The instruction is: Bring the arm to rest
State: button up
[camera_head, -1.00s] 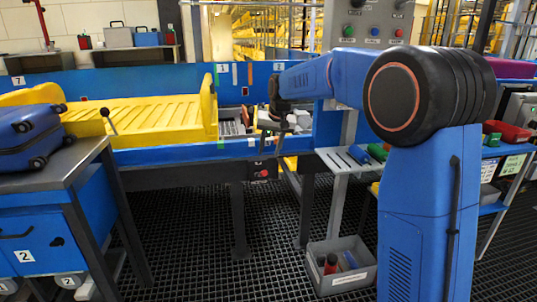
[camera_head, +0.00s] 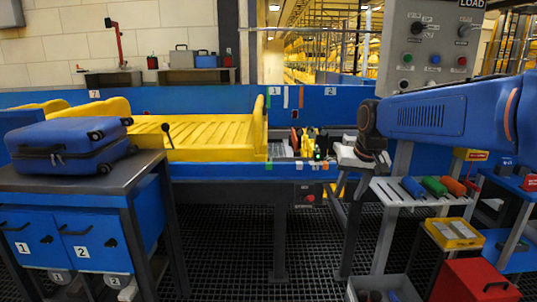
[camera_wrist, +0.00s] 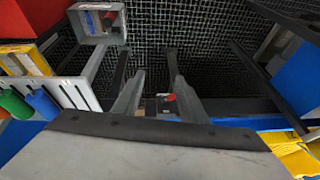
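My arm reaches in from the right in the head view, with its blue forearm roughly level. My gripper (camera_head: 352,192) hangs at its left end, in front of the blue conveyor side and left of a small grey rack (camera_head: 405,192). In the wrist view my gripper (camera_wrist: 157,85) has its two grey fingers apart. Nothing shows between them but the floor and conveyor front beyond. A red button (camera_wrist: 168,98) on the conveyor's dark front shows past the fingers, and does not appear held. The fingertips are small and partly unclear in the head view.
A blue suitcase (camera_head: 68,145) lies on a dark-topped table (camera_head: 95,180) at left. A yellow tray (camera_head: 205,135) sits on the conveyor. The rack holds coloured cylinders. A grey bin (camera_wrist: 98,22), a red box (camera_head: 480,282) and a control panel (camera_head: 432,45) are nearby. The grating floor between is open.

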jog(key=s+d+f, duration=0.1)
jog(key=s+f, duration=0.2)
jog(key=s, duration=0.7)
jog(key=s+d+f, duration=0.2)
jog(key=s+f, duration=0.2)
jog(key=s, duration=0.6)
jog(key=s+d+f+n, duration=0.1)
jog(key=s+f, duration=0.3)
jog(key=s, duration=0.7)
jog(key=shift+d+t+h, duration=0.3)
jog(key=shift+d+h, duration=0.1)
jog(key=shift+d, duration=0.2)
jog(key=shift+r, duration=0.1)
jog(key=shift+c, duration=0.6)
